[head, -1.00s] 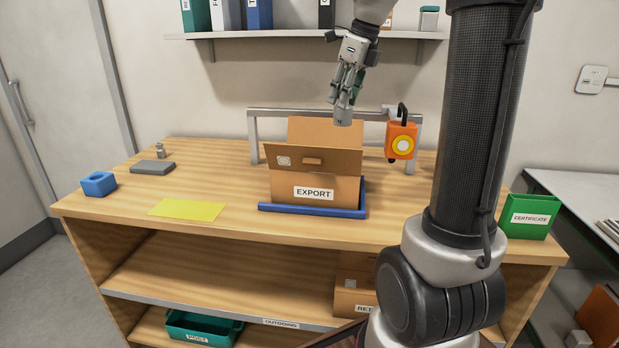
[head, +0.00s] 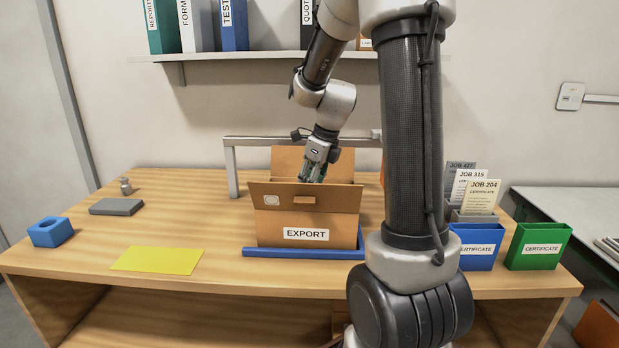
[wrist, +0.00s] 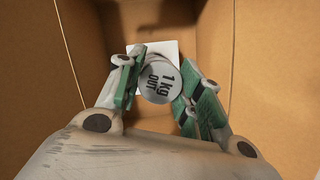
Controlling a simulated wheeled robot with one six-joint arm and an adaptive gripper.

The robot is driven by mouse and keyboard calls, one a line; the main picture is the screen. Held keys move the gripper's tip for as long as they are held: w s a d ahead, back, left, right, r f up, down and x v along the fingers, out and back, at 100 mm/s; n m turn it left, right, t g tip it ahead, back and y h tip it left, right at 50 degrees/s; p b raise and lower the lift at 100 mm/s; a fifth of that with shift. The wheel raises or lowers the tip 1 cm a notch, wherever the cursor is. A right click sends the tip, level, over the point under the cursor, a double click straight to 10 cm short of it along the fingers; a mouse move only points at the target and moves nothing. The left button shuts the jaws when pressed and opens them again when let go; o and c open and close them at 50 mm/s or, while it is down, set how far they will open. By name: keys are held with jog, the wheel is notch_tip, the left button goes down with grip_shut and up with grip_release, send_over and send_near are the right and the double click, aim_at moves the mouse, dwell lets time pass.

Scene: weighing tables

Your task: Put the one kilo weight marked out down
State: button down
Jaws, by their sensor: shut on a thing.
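The weight (wrist: 160,82) shows in the wrist view as a round grey top reading "1 kg OUT". My gripper (wrist: 157,88) is shut on it, with a green-padded finger on each side. In the head view my gripper (head: 313,175) reaches down into the open cardboard box marked EXPORT (head: 305,220), and the box's front wall hides the fingertips and the weight. The wrist view shows the box walls (wrist: 270,60) around the gripper and a white patch (wrist: 185,50) beneath the weight. I cannot tell whether the weight touches the bottom.
To the left lie a yellow sheet (head: 157,261), a grey slab (head: 116,206), a blue block (head: 50,232) and a small metal weight (head: 125,186). Blue (head: 478,250) and green (head: 538,247) certificate holders stand at the right.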

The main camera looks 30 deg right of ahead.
jog(key=shift+f, duration=2.25)
jog(key=shift+f, duration=0.25)
jog(key=c, duration=1)
grip_release()
jog(key=shift+f, duration=0.1)
jog(key=shift+o, duration=0.2)
